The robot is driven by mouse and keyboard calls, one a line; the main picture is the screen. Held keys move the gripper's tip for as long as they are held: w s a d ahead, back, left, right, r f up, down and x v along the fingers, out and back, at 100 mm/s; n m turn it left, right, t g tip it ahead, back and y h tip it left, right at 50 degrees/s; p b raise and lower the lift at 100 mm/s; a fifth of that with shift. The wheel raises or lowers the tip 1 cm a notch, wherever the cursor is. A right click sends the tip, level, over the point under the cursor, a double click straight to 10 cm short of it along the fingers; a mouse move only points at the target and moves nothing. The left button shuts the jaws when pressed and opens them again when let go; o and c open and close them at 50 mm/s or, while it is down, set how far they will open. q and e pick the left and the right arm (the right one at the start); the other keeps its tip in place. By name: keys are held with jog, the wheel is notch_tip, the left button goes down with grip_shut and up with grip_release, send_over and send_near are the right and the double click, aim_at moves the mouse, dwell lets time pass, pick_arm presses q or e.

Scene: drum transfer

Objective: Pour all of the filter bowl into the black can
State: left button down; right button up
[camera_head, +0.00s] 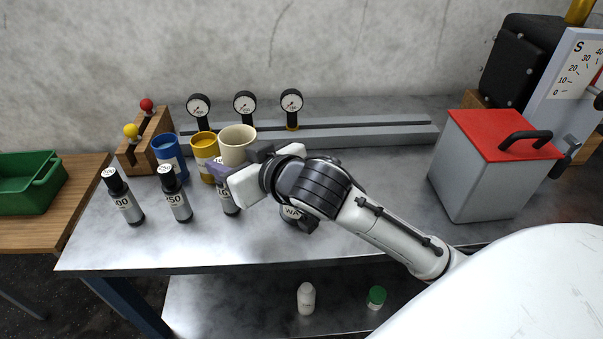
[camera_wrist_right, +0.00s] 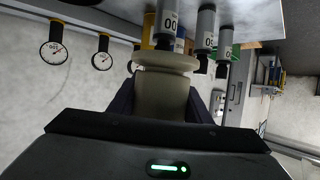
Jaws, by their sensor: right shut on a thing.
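The cream filter bowl (camera_head: 238,147) is between the fingers of my right gripper (camera_head: 222,174), above the row of bottles and cups. In the head view its round mouth shows and it looks nearly upright; its contents cannot be made out. In the right wrist view the bowl (camera_wrist_right: 163,92) sits between the dark fingers of my right gripper (camera_wrist_right: 161,104), which is shut on it. A dark container with a white label (camera_head: 291,213) reading "WA" stands on the bench, mostly hidden by my right arm. I cannot tell if it is the black can. My left gripper is out of view.
Several black-capped bottles (camera_head: 175,195) stand along the bench front. A blue cup (camera_head: 170,155) and a yellow cup (camera_head: 204,150) stand beside the bowl. Gauges (camera_head: 245,104) line the back rail. A red-lidded box (camera_head: 487,175) is at right; the bench (camera_head: 385,190) before it is clear.

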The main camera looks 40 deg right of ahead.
jog(key=shift+n+y, duration=0.7)
jog(key=shift+n, duration=0.1)
jog(key=s+f+p, duration=0.1)
jog(key=f, duration=0.3)
jog(key=s+f+p, duration=0.1)
jog(key=f, duration=0.3)
jog(key=s+f+p, duration=0.1)
jog(key=f, duration=0.3)
jog(key=shift+a+f, duration=0.1)
jog(key=shift+a, duration=0.2)
jog(key=shift+s+f, duration=0.3)
jog(key=shift+f, duration=0.2)
jog(key=shift+r+y, duration=0.1)
jog(key=shift+y, duration=0.2)
jog(key=shift+d, duration=0.1)
